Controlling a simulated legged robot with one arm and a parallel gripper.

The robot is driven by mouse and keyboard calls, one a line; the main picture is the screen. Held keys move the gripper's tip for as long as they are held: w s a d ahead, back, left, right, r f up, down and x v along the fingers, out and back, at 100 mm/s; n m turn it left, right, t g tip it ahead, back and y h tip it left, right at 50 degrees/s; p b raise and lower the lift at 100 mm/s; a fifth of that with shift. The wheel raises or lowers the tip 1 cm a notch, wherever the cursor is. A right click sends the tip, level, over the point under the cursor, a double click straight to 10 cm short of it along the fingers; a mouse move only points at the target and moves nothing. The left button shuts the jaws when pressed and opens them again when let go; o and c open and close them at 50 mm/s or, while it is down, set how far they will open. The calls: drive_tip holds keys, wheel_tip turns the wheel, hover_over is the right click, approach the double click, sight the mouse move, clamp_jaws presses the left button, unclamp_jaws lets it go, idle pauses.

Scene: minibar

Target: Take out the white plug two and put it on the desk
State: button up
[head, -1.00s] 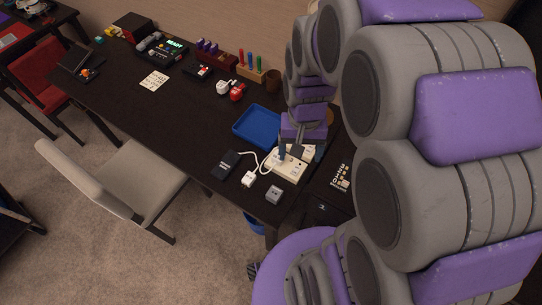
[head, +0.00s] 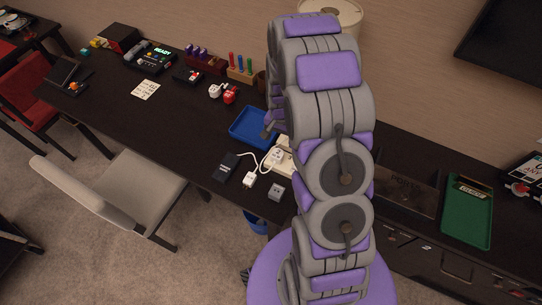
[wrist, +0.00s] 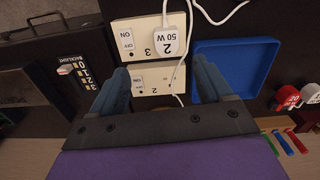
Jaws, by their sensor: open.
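The white plug two (wrist: 172,42), marked "2 50 W", sits in the cream power strip (wrist: 122,42) in the wrist view, by the number 3. It also shows in the head view (head: 276,157), with its white cable running left. My gripper (wrist: 160,80) is open and empty, its two blue-grey fingers apart over the near part of the strip. The plug lies beyond the fingertips, between their lines, and is not held. In the head view my arm hides much of the strip, and only a dark part of the gripper shows.
The black desk (head: 185,125) has a blue tray (head: 252,127) beside the strip. A black box (head: 227,167), a white plug-like piece (head: 249,180) and a grey block (head: 276,192) lie near the front edge. White and red plugs (head: 229,95) stand farther back.

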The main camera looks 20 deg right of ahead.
sight(278, 153)
drive_tip(key=shift+m, duration=0.4)
drive_tip(key=f, duration=0.2)
drive_tip(key=w+f, duration=0.1)
drive_tip(key=f, duration=0.1)
drive_tip(key=shift+w, duration=0.15)
drive_tip(key=shift+w+a+f, duration=0.1)
drive_tip(key=shift+a+f, duration=0.05)
drive_tip(key=shift+f, duration=0.1)
drive_tip(key=shift+d+f, duration=0.1)
drive_tip(key=shift+d, duration=0.2)
drive_tip(key=shift+a+f, duration=0.15)
drive_tip(key=shift+f, duration=0.65)
drive_tip(key=shift+f+b, duration=0.85)
drive_tip(key=shift+f, duration=2.75)
drive_tip(key=shift+c, duration=0.4)
drive_tip(key=c, duration=1.3)
drive_tip(key=shift+r, duration=0.1)
